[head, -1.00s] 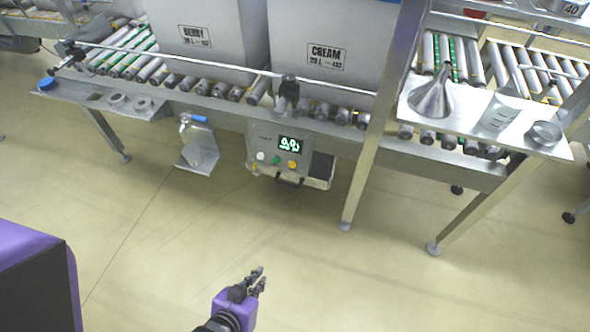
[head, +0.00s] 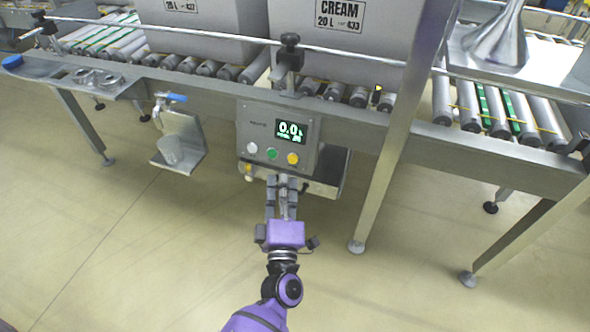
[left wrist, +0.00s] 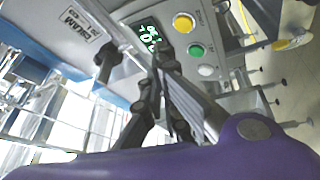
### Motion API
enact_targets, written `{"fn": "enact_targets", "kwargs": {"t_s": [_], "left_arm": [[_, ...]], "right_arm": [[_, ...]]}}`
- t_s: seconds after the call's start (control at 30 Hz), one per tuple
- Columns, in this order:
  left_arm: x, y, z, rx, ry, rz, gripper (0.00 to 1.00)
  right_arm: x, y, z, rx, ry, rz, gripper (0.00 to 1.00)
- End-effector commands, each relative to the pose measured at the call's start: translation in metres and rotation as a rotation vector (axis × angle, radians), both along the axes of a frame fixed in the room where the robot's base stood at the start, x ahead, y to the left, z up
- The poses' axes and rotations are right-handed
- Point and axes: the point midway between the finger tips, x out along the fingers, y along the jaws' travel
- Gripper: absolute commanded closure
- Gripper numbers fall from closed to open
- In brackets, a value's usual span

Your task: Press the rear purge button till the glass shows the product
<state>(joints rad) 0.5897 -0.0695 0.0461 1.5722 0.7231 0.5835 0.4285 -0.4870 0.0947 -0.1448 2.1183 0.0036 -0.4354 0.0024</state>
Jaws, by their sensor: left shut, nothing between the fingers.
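A grey control box (head: 310,135) hangs under the conveyor, with a lit display (head: 290,131) reading about 0.0. Below the display are a white button (head: 252,148), a green button (head: 271,153) and a yellow button (head: 292,158). Which is the rear purge button I cannot tell. My left gripper (head: 281,181) is shut and empty, just below these buttons in the head view; contact is not visible. In the left wrist view its fingers (left wrist: 165,72) lie near the display and the yellow button (left wrist: 184,22). A cup-like glass (head: 170,150) stands under a blue-handled tap (head: 170,98); its contents are unclear.
The CREAM box (head: 385,35) and another box (head: 195,45) stand on the roller conveyor above. A metal leg (head: 378,190) is right of the control box. A funnel (head: 500,38) is on the right shelf. The floor in front is clear.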

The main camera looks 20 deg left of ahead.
Motion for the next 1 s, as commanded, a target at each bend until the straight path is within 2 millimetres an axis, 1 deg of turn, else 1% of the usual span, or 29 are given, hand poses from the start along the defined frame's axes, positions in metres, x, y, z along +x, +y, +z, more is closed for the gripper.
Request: {"fn": "enact_targets", "kwargs": {"t_s": [0.03, 0.1, 0.2, 0.6, 0.77, 0.87, 1.0], "left_arm": [[-0.007, 0.013, 0.002, -0.047, -0.027, 0.041, 1.00], [-0.013, 0.025, 0.005, -0.100, -0.066, 0.082, 1.00], [-0.019, 0.034, 0.009, -0.139, -0.105, 0.112, 1.00], [-0.020, 0.035, 0.010, -0.152, -0.119, 0.114, 1.00], [-0.012, 0.035, 0.005, -0.151, -0.118, 0.115, 1.00], [-0.001, 0.035, 0.000, -0.151, -0.118, 0.115, 1.00], [0.018, 0.034, -0.008, -0.150, -0.116, 0.113, 1.00]], "right_arm": [[0.003, -0.001, 0.006, -0.002, -0.007, 0.000, 0.66], [0.004, -0.001, 0.008, -0.002, -0.009, 0.000, 0.66], [0.004, -0.001, 0.008, -0.002, -0.007, 0.000, 0.66], [0.003, -0.001, 0.007, -0.002, -0.006, 0.000, 0.66], [0.002, -0.001, 0.001, -0.001, 0.000, 0.000, 0.66], [0.000, -0.001, -0.007, -0.002, 0.007, 0.000, 0.66], [-0.003, -0.001, -0.020, -0.001, 0.018, 0.001, 0.66]]}}
